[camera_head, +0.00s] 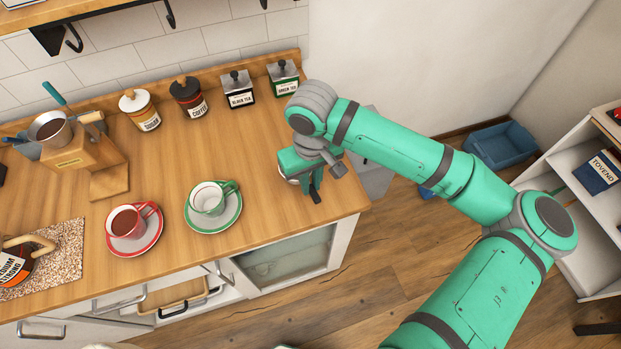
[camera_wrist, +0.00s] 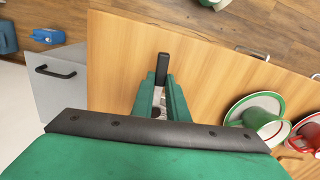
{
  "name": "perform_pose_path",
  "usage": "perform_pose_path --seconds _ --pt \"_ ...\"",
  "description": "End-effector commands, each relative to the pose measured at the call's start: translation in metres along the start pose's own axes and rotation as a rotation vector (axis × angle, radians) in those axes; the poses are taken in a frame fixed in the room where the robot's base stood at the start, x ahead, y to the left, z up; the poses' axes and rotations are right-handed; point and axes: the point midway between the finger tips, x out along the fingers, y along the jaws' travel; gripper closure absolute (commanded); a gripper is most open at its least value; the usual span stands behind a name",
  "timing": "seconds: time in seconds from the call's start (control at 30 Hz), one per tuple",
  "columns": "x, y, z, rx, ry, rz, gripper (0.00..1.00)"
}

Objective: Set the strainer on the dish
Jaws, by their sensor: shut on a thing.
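My gripper (camera_head: 313,190) points down over the right end of the wooden counter, near its front edge. In the wrist view its fingers (camera_wrist: 162,72) are closed together on a small grey metallic thing (camera_wrist: 158,98), which seems to be the strainer. Most of it is hidden by the fingers and wrist. In the head view a pale, shiny curved edge shows just left of the fingers; I cannot tell whether it belongs to the strainer or to a dish. No separate dish shows clearly at the gripper.
A green-rimmed cup on a saucer (camera_head: 230,221) stands left of my gripper, with a red cup on a saucer (camera_head: 118,244) farther left. Jars and tea tins (camera_head: 238,89) line the back. A wooden stand (camera_head: 108,182) holds a metal pot. The counter's right end is mostly clear.

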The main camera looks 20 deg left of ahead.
Motion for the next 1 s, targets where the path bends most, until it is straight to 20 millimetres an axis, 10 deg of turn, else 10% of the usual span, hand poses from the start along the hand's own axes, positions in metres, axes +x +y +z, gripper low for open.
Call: perform_pose_path --seconds 1.0 --pt "0.0065 -0.0004 -0.0001 -0.001 0.000 0.000 1.00"
